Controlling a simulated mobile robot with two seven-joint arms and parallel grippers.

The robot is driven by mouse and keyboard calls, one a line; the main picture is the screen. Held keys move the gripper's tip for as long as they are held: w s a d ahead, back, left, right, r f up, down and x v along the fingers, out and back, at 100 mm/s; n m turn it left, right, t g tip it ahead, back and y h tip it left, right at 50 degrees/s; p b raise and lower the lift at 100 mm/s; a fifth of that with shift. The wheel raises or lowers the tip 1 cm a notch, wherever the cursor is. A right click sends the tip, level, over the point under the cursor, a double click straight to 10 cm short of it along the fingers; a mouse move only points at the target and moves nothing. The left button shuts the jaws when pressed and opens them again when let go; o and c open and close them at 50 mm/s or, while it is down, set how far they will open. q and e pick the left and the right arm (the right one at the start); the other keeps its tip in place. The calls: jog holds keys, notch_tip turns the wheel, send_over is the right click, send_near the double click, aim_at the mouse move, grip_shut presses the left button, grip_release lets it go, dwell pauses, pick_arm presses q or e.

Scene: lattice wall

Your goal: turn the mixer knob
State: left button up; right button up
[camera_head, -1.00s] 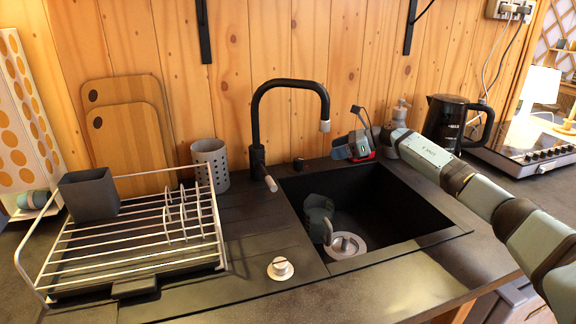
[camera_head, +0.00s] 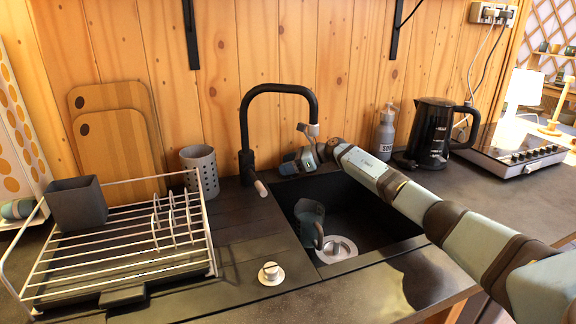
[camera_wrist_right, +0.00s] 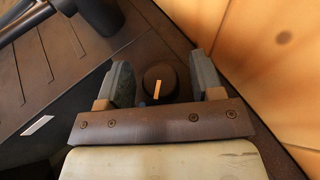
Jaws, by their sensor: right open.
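The mixer knob (camera_wrist_right: 158,82) is a dark round knob with a pale orange line on its top. In the right wrist view it lies between the two grey fingers of my right gripper (camera_wrist_right: 162,78), with a gap on each side; how deep the fingers reach is unclear. The right gripper is open. In the head view my right gripper (camera_head: 298,162) is at the sink's back edge, right of the black tap (camera_head: 245,140), and hides the knob. My left gripper is not in view.
The black sink (camera_head: 375,215) holds a dark mug (camera_head: 308,222). A dish rack (camera_head: 110,262) and a holed grey cup (camera_head: 200,172) stand left. A soap bottle (camera_head: 385,135) and a black kettle (camera_head: 431,130) stand right. The wooden wall is close behind.

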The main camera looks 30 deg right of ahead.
jog(key=c, duration=0.9)
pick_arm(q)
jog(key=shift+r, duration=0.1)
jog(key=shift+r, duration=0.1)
pick_arm(e)
jog(key=shift+r, duration=0.1)
